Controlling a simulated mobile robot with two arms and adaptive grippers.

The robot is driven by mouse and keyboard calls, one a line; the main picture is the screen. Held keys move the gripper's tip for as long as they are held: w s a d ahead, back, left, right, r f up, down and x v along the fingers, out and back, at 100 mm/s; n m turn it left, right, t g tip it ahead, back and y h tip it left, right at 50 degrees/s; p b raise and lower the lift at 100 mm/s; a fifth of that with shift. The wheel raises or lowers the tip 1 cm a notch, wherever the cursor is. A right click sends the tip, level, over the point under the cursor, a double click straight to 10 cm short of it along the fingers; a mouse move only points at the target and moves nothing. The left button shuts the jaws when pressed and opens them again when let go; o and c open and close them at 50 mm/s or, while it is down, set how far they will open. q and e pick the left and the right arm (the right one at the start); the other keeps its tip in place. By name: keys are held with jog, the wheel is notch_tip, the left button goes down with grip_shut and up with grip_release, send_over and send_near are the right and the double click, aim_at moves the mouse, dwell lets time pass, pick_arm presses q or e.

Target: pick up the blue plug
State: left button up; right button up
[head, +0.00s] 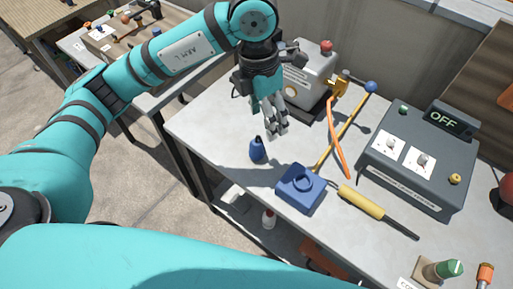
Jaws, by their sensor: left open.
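A small blue plug (257,149) with a dark narrow top stands on the grey table (215,133), near its left edge. My left gripper (278,130) hangs over the table with its fingers pointing down. It is open and empty, just above and to the right of the plug in the head view. I see no contact between them; the exact height gap is hard to tell. My right gripper is not in view.
A blue block with a ring (301,188) lies right of the plug, joined to a yellow rod (345,130). A yellow-handled tool (362,202), an orange strap (337,140), a grey "OFF" panel box (420,160) and a light grey box (312,75) stand nearby.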

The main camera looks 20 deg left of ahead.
aim_at(255, 144)
pick_arm(q)
jog(key=shift+y, duration=0.7)
jog(key=a+f, duration=0.1)
jog(key=f, duration=0.2)
jog(key=f+p, duration=0.1)
jog(key=f, duration=0.3)
jog(key=w+a+f, duration=0.1)
jog(key=f, duration=0.3)
jog(key=shift+a+f, duration=0.2)
jog(key=shift+a, duration=0.1)
jog(key=shift+w+a+f+p, duration=0.15)
jog(key=shift+f+p, duration=0.15)
jog(key=shift+f, duration=0.6)
jog(key=shift+w+d+f+p, duration=0.15)
jog(key=shift+f+p, duration=0.2)
jog(key=shift+f, duration=0.55)
jog(key=shift+w+a+f+p, duration=0.15)
jog(key=shift+f+p, duration=0.15)
jog(key=shift+f, duration=0.6)
jog(key=c, duration=1.3)
